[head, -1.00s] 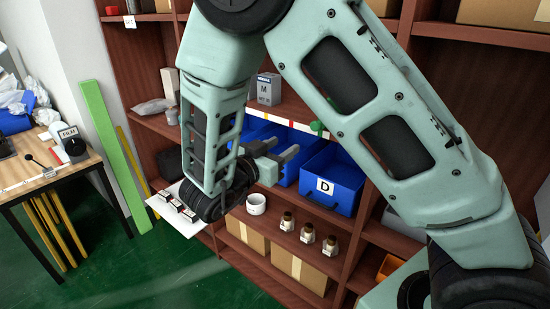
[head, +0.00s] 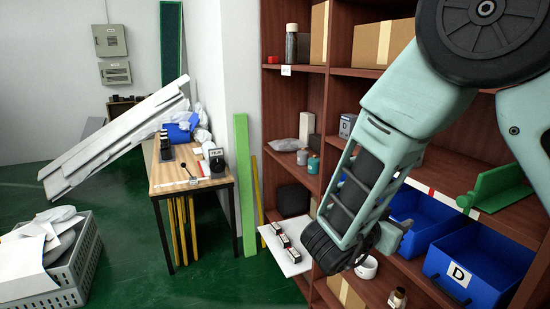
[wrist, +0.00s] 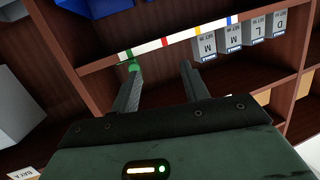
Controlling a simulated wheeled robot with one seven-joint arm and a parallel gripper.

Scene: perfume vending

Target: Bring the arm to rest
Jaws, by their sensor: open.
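My gripper (wrist: 160,66) is open and empty in the wrist view, its two dark fingers apart in front of the brown shelf (wrist: 95,75). A round green thing shows near the tip of the left finger. In the head view my arm is bent down in front of the shelf unit, and only part of the gripper (head: 398,228) shows beside the dark wrist joint. Its fingertips cannot be made out there. It appears near the blue bins (head: 410,212), and I cannot tell any touch.
A blue bin marked D (head: 457,275) stands on the shelf at right. A white tray (head: 268,236) with small boxes sticks out left of my wrist. A wooden table (head: 165,176), a green board (head: 243,185) and a grey crate (head: 72,265) stand left. Green floor between them is clear.

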